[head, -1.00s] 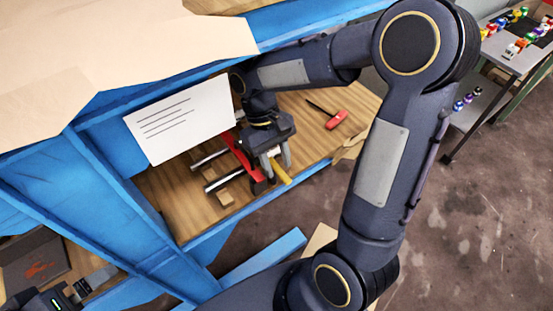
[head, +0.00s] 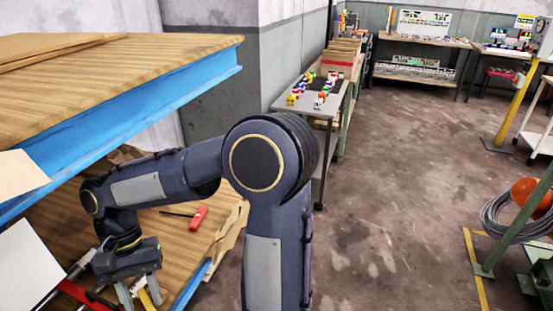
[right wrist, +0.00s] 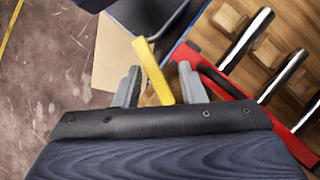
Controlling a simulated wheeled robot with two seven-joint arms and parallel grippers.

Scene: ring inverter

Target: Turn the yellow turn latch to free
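The yellow turn latch (right wrist: 152,68) stands between the two fingers of my right gripper (right wrist: 160,70) in the right wrist view. The fingers are apart, with visible gaps beside the latch. In the head view the latch (head: 148,298) shows at the bottom left beside the fingers of my right gripper (head: 138,294). The latch sits beside a red bracket (right wrist: 290,138) with shiny metal rods (right wrist: 246,40). The latch's base is partly hidden by the gripper. My left gripper is out of view.
A red-handled tool (head: 198,217) lies on the wooden shelf (head: 165,243) beyond the gripper. A white sheet (head: 28,265) stands at the left. The upper blue-edged tabletop (head: 90,75) overhangs the shelf. The floor (head: 390,230) to the right is mostly open.

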